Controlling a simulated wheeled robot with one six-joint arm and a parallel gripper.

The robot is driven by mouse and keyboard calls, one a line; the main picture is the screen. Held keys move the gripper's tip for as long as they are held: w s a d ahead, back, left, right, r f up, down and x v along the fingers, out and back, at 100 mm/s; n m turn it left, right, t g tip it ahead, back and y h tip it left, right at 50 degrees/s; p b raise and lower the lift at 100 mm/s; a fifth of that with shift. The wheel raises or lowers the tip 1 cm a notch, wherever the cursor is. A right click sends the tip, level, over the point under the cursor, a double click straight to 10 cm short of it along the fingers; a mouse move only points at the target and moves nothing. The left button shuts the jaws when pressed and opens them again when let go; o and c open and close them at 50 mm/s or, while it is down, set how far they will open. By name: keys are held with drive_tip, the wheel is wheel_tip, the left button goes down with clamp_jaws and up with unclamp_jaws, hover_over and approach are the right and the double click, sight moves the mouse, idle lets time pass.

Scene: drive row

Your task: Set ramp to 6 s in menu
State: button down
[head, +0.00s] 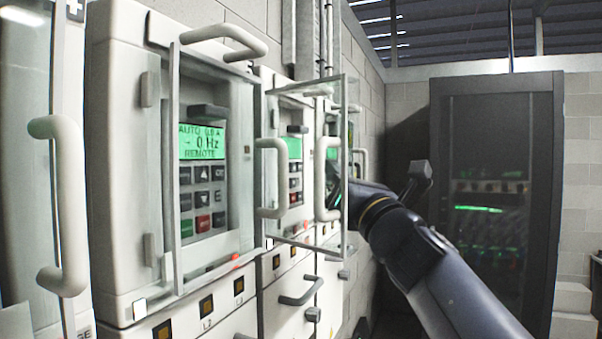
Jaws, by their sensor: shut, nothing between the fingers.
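The nearest drive has a green display (201,142) reading "AUTO 0.0 A", "0 Hz" and "REMOTE", above a keypad (202,199) with dark, red and green keys. A second drive behind it has a green display (294,148), too small to read, and its own keypad (295,190). A clear door (305,235) stands swung out beside the second drive. My arm reaches in from the lower right, and my gripper (338,203) is at the far drives, partly behind the clear door and a pale handle. It is shut with nothing visible in it; its fingertips are mostly hidden.
Pale door handles (66,205) jut out along the row. A grey drawer handle (300,291) sticks out below the second drive. A dark rack cabinet (495,200) with green lights stands at the back right. Conduits (307,40) run up the block wall.

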drive_tip(key=shift+w+a+b, duration=0.15)
drive_tip(key=shift+w+a, duration=0.1)
drive_tip(key=shift+a, duration=0.35)
drive_tip(key=shift+w+a+b, duration=0.15)
drive_tip(key=shift+w+a, duration=0.05)
drive_tip(key=shift+a, duration=0.35)
drive_tip(key=shift+a, duration=0.1)
idle(1.2)
drive_tip(key=shift+w+a, duration=0.2)
drive_tip(key=shift+a, duration=0.1)
drive_tip(key=shift+w+a+b, duration=0.1)
drive_tip(key=shift+a+b, duration=0.25)
drive_tip(key=shift+b, duration=0.05)
idle(0.5)
drive_tip(key=shift+d, duration=0.15)
drive_tip(key=shift+s+d, duration=0.3)
drive_tip(key=shift+d, duration=0.3)
